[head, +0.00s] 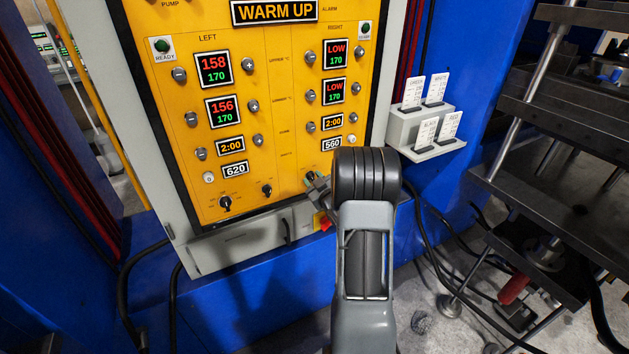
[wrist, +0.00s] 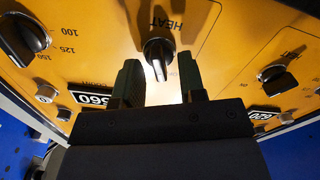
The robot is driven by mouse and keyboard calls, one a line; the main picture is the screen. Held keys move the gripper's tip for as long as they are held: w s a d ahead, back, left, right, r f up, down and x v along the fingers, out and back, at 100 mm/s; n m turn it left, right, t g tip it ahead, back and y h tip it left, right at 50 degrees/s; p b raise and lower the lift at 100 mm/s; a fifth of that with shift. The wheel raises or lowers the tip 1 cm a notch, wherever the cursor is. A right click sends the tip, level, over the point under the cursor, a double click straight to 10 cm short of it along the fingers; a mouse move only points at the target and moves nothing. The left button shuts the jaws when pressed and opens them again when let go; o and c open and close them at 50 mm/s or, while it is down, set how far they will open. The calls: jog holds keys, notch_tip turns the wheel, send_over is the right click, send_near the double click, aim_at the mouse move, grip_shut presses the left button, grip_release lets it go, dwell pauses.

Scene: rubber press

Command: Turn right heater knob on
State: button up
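In the wrist view, which shows the panel lettering upside down, a black knob (wrist: 158,52) marked HEAT sits between the two green-black fingers of my gripper (wrist: 161,76). The white 560 display is beside it, so this is the right-side heater knob. The fingers stand apart on either side of the knob; I cannot tell whether they touch it. The knob's light-edged pointer runs nearly vertical in that view.
Two black knobs (head: 225,203) (head: 267,190) sit lower left on the panel. In the wrist view, a knob with a 100-150 scale (wrist: 28,38) is left and another knob (wrist: 278,78) right. A card holder (head: 420,125) and the dark press (head: 560,150) stand right.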

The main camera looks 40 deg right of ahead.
jog(key=shift+c, duration=0.4)
grip_shut()
jog(key=shift+m, duration=0.3)
jog(key=m+b, duration=0.2)
jog(key=m, duration=0.1)
jog(key=shift+f, duration=0.1)
jog(key=shift+d+m+b, duration=0.1)
jog(key=shift+m+b, duration=0.35)
jog(key=shift+m, duration=2.25)
jog(key=shift+o, duration=0.4)
grip_release()
